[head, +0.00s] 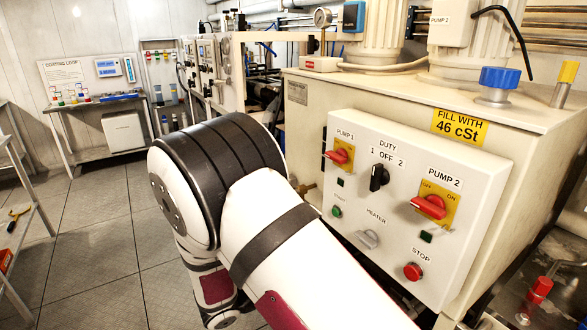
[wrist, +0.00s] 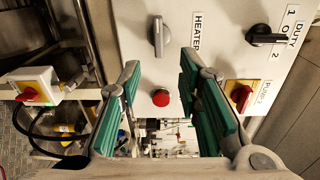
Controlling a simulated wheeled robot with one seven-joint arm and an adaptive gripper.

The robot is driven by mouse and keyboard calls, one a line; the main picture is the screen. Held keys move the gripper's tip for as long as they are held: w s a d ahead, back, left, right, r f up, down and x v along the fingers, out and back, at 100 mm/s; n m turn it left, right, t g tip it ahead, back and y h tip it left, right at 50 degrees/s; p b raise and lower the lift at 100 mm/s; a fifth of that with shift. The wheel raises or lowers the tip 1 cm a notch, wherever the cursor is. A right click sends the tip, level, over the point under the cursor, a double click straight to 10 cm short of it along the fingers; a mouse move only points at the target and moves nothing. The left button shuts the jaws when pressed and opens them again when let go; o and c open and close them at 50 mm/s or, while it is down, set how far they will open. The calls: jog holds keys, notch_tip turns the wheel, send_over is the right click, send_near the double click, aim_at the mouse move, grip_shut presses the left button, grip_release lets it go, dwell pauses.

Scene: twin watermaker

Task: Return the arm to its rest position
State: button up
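My gripper (wrist: 160,68) shows in the wrist view with its two green-padded fingers spread wide apart and nothing between them. It faces the pump control panel, with the red stop button (wrist: 160,97) and the grey heater knob (wrist: 157,36) seen between and beyond the fingers. I cannot tell the exact gap to the panel. In the head view my white arm (head: 290,240), with black bands, is bent in front of the panel's left side. My gripper is hidden in that view.
The control panel (head: 390,270) carries the pump 1 switch (head: 338,156), black duty switch (head: 377,178) and pump 2 switch (head: 428,207). A cream tank (head: 400,90) stands behind it. A shelf (head: 30,225) is at left; tiled floor (head: 105,215) is clear between.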

jog(key=s+d+r+m+g+y, duration=0.6)
jog(key=s+d+r+m+g, duration=0.5)
jog(key=m, duration=0.9)
jog(key=s+r+m+t+y+p, duration=0.1)
jog(key=s+r+m+t+y, duration=0.2)
jog(key=s+m, duration=0.5)
jog(key=s+r+m+t+y+p, duration=0.1)
jog(key=s+r+m+t+y, duration=0.3)
jog(key=m, duration=0.9)
jog(key=shift+s+a+r+y, duration=0.2)
jog(key=shift+s+r+y, duration=0.95)
jog(key=shift+s, duration=0.95)
jog(key=shift+f, duration=0.15)
